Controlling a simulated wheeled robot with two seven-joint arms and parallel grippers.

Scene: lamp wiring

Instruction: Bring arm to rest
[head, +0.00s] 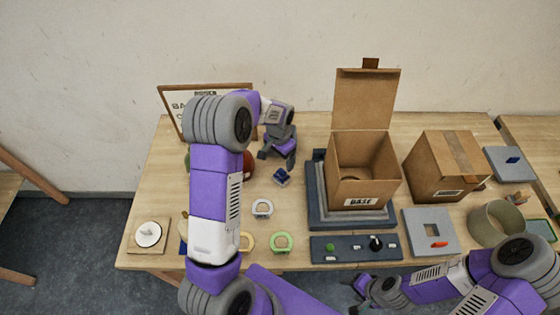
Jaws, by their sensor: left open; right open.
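My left arm comes in from the left and bends over the table. Its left gripper (280,160) is open and empty above the back of the table, pointing down, just behind a small dark blue part (281,177). I cannot tell how high it hangs over the table. My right gripper (352,294) is open in front of the table's front edge, low in the picture, with nothing visible in it. Its arm comes in from the lower right.
An open cardboard box (362,172) marked BASE stands on a grey stand (318,207). A closed box (445,166), a dark control panel (356,248), a grey plate (418,220) and a round container (495,223) are nearby. White (262,208) and green (281,242) rings lie left. My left arm hides part of a framed sign (172,99).

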